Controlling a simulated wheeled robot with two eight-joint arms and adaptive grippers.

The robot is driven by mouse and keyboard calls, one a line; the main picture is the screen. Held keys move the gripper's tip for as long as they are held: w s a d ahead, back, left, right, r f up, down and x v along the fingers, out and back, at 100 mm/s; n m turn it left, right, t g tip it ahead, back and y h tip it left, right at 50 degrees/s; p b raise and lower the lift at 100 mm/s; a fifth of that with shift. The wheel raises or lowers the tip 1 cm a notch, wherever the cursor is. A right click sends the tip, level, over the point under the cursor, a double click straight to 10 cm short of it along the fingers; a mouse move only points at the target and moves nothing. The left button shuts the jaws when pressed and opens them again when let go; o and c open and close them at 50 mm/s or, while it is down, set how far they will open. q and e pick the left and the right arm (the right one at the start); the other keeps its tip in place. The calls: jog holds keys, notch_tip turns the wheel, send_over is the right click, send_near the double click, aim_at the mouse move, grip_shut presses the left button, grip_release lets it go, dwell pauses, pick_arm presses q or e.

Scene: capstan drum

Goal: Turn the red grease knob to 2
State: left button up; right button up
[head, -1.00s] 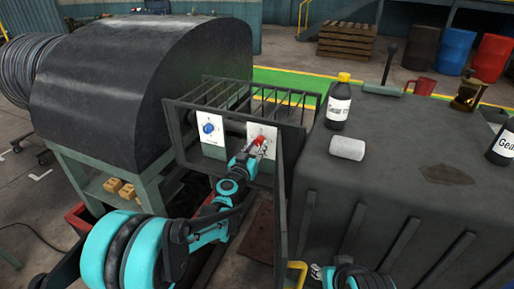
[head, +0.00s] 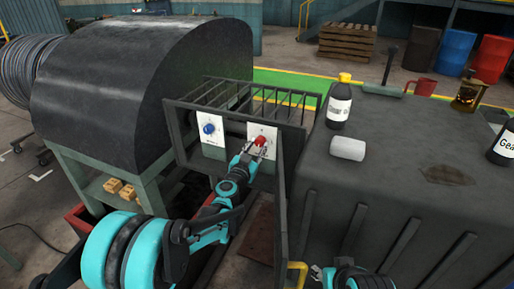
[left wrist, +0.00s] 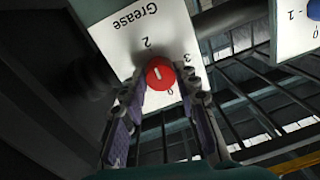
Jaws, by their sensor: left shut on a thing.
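The red grease knob (head: 260,141) sits on a white plate (head: 252,130) on the front of the dark frame. In the left wrist view the knob (left wrist: 160,74) has a short white mark slanting to the upper left. The plate is upside down there, with the 2 just above the knob, the 3 to its upper right and the 0 below. My left gripper (head: 258,152) has its fingers on both sides of the knob, shut on it; its fingertips (left wrist: 163,84) flank the knob. My right gripper (head: 316,272) is low at the bottom edge, mostly cut off.
A blue knob (head: 208,129) on another white plate is to the left. The big dark drum cover (head: 140,85) stands at left. A dark cabinet (head: 400,180) at right carries a black bottle (head: 339,105), a white roll (head: 347,149) and a red mug (head: 421,86).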

pick_arm(q)
jog(key=o, duration=1.2)
jog(key=shift+c, duration=0.2)
jog(key=v, duration=1.2)
jog(key=shift+s, duration=0.1)
